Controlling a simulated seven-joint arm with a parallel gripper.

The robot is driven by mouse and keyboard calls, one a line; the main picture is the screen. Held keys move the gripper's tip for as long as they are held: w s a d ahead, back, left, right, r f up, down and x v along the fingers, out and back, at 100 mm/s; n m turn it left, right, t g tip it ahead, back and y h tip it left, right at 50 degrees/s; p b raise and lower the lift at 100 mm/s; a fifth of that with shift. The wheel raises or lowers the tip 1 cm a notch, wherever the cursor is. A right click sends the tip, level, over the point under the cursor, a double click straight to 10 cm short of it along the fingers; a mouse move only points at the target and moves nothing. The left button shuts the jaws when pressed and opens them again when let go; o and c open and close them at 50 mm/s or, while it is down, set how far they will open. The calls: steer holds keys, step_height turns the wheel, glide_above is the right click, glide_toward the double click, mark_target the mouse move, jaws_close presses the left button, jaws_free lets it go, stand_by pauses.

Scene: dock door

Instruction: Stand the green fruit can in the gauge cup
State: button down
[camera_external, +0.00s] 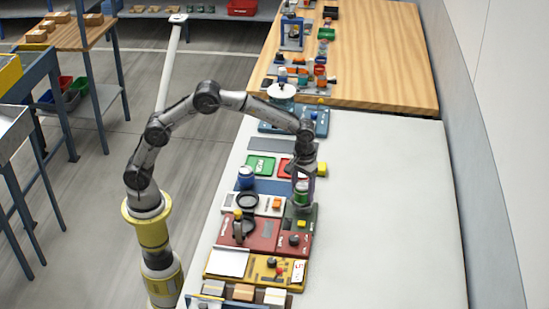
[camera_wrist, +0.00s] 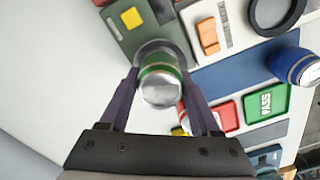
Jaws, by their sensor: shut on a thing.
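The green fruit can (camera_wrist: 158,80) is a metal can with a green and tan band. My gripper (camera_wrist: 163,88) is shut on it, one finger on each side. In the external view the can (camera_external: 301,196) is upright between the fingers of my gripper (camera_external: 303,188), over the dark green-grey station. The gauge cup (camera_wrist: 150,44) shows as a grey round rim just beyond the can's far end in the wrist view. The can hides most of the cup. I cannot tell whether the can's bottom is inside the cup or just above it.
A blue can (camera_external: 245,177) stands left of my gripper. A green PASS tray (camera_external: 260,166) and a red tray (camera_wrist: 226,117) lie nearby. A dark ring (camera_wrist: 275,12) sits on the white station. The white table (camera_external: 390,210) is clear to the right.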

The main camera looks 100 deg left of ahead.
mark_target(303, 185)
steer(key=shift+f, duration=0.15)
steer(key=shift+f, duration=0.35)
steer(key=shift+c, duration=0.5)
jaws_free()
steer(key=shift+f, duration=0.1)
step_height(303, 185, up, 13)
steer(key=shift+r, duration=0.2)
